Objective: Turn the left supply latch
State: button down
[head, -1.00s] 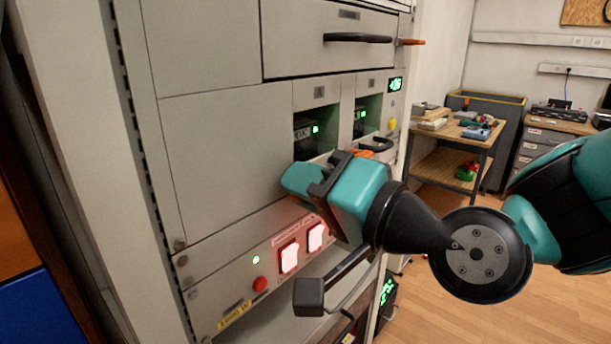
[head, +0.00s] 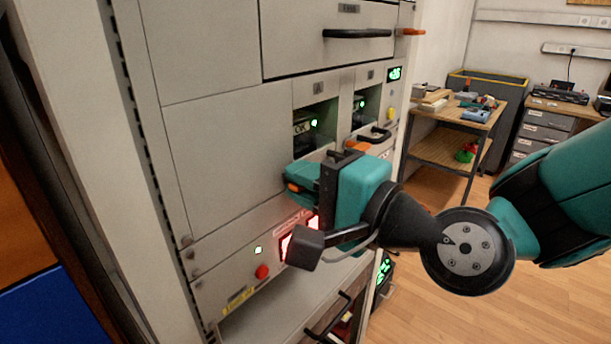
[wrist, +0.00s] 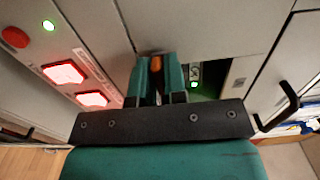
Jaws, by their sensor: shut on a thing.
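The left supply bay (head: 314,122) is a dark opening with a green light in the cabinet front. Its orange latch (head: 293,188) shows as a small orange end beside my fingers, below the bay. My gripper (head: 299,178) reaches in from the right and hides most of the latch. In the wrist view, the orange latch (wrist: 157,64) sits between the two teal fingers of my gripper (wrist: 158,75), which are shut on it. The bay's green light also shows there, right of the fingers. The latch's exact angle is hard to tell.
A second supply bay (head: 366,108) with a black handle (head: 375,134) and another orange latch (head: 358,146) is to the right. Below are red-lit switches (wrist: 65,72) and a red button (head: 262,272). A drawer handle (head: 357,33) juts out above.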

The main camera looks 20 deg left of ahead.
dwell(0.3)
jog(key=c, duration=1.5)
grip_release()
